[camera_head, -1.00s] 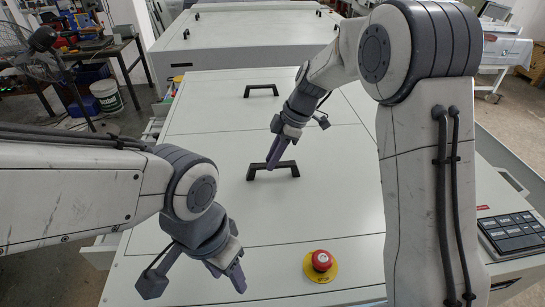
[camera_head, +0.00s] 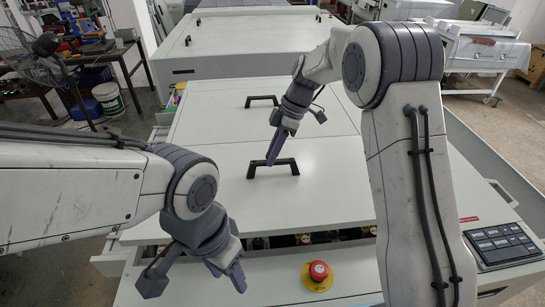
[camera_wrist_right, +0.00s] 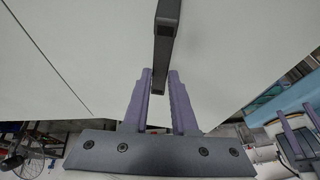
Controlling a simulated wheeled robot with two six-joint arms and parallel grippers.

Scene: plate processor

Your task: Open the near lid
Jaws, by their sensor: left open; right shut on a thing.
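The near lid (camera_head: 195,205) is a white panel with a black bar handle (camera_head: 289,162). Its front edge is raised, and a dark gap (camera_head: 290,241) with machine parts inside shows under it. My right gripper (camera_head: 271,160) is shut on the near handle. In the right wrist view the handle (camera_wrist_right: 167,35) runs between the two purple fingers (camera_wrist_right: 160,95). My left gripper (camera_head: 230,272) is open and empty at the front left, in front of the lid edge and apart from it.
A second lid with a black handle (camera_head: 262,101) lies shut behind the near one. A red emergency button (camera_head: 318,271) on a yellow base sits on the front ledge. A keypad (camera_head: 500,245) is at the right. Another white machine (camera_head: 250,45) stands behind.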

